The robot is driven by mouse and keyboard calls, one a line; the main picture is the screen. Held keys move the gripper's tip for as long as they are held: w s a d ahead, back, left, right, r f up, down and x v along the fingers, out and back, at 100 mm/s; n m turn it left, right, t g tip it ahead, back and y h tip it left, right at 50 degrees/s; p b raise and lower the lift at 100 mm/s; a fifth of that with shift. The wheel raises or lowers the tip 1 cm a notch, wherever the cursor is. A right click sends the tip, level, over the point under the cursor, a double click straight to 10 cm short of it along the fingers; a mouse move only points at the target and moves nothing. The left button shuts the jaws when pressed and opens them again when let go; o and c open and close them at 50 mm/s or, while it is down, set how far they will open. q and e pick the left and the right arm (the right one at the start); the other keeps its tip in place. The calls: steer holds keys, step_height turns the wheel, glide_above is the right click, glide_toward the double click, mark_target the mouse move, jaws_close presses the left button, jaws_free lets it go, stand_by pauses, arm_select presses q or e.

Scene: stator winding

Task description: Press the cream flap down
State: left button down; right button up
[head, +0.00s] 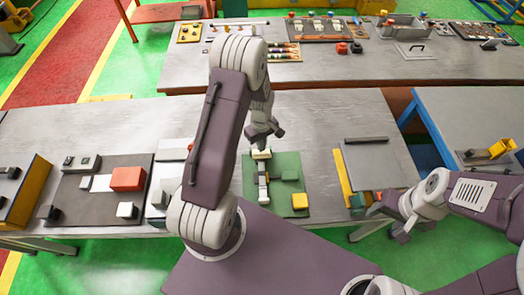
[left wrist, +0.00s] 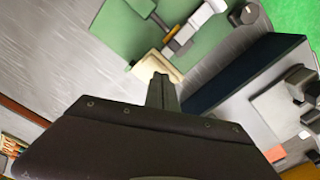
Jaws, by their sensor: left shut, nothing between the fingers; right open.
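The cream flap (head: 261,154) is at the far edge of a green board (head: 288,168) on the near table. It also shows in the left wrist view (left wrist: 156,68), directly beyond my fingertips. My left gripper (head: 264,138) is shut and empty, pointing down close over the flap; I cannot tell whether it touches. The shut fingers also show in the left wrist view (left wrist: 161,85). A grey and white mechanism (head: 263,182) runs from the flap along the board. My right gripper (head: 385,220) is open and empty at the table's front right.
A dark mat (head: 100,180) with a red block (head: 127,178) lies to the left. A grey plate (head: 380,165) and yellow strip (head: 343,178) lie to the right. Bare table (head: 320,115) lies behind the board.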

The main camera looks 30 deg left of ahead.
mark_target(262, 154)
arm_select(q)
steer(key=shift+f, duration=0.1)
stand_by(0.4)
steer(key=shift+f+b, duration=0.45)
steer(key=shift+f, duration=0.05)
steer(key=shift+r, duration=0.1)
steer(key=shift+s+d+f+b, duration=0.15)
steer(key=shift+s+f+b, duration=0.1)
steer(key=shift+f+b, duration=0.15)
steer(key=shift+s+d+f+b, duration=0.15)
steer(key=shift+s+f+b, duration=0.1)
steer(key=shift+f, duration=0.4)
steer(key=shift+w+a+f, duration=0.1)
